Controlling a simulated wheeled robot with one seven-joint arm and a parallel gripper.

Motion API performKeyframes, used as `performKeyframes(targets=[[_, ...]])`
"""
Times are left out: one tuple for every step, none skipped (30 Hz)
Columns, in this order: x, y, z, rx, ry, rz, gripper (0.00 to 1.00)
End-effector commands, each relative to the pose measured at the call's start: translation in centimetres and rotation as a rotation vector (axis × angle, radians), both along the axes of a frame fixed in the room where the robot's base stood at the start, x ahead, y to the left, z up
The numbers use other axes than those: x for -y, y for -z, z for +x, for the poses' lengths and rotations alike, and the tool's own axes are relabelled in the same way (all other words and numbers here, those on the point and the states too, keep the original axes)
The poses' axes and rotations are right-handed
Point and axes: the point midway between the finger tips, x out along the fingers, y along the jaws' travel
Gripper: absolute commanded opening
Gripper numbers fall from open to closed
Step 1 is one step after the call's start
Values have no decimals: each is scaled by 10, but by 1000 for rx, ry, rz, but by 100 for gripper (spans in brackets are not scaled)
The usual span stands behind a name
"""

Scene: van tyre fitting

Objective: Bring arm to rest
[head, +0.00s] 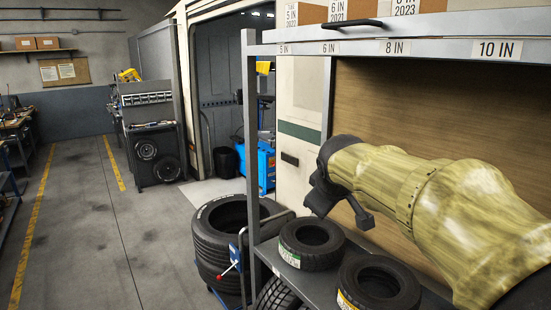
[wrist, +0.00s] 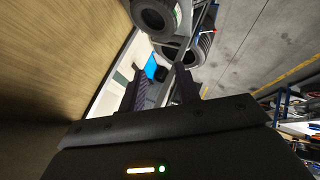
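My arm (head: 440,200), in a yellowish sleeve, reaches in from the right of the head view, in front of the shelf rack's wooden back panel (head: 400,100). My gripper (head: 340,207) is at its end, above the tyres on the rack's lower shelf. In the wrist view my gripper (wrist: 160,85) shows two dark fingers with a gap between them. It is open and I see nothing held in it.
Two small tyres (head: 311,243) (head: 380,284) lie on the shelf below my gripper. A grey upright post (head: 250,150) stands left of it. Stacked larger tyres (head: 215,240) stand beyond. The floor at left (head: 90,230) is mostly clear.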

Motion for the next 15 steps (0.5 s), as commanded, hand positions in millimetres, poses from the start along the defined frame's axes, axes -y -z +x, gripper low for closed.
performKeyframes(targets=[[5,29,-9,-49,40,36,33],[7,45,-14,-73,65,61,33],[11,65,-22,-106,100,92,33],[13,80,-28,-131,127,116,33],[15,95,-35,-155,154,137,33],[18,114,-45,-187,193,168,33],[21,129,-54,-211,224,190,33],[23,142,-62,-235,256,212,33],[26,160,-75,-266,299,240,33],[28,173,-85,-289,332,260,33],[30,186,-95,-313,366,280,33],[33,202,-109,-341,413,305,33],[35,214,-121,-364,451,324,33],[37,225,-132,-385,486,341,33],[39,238,-147,-410,532,363,33]])
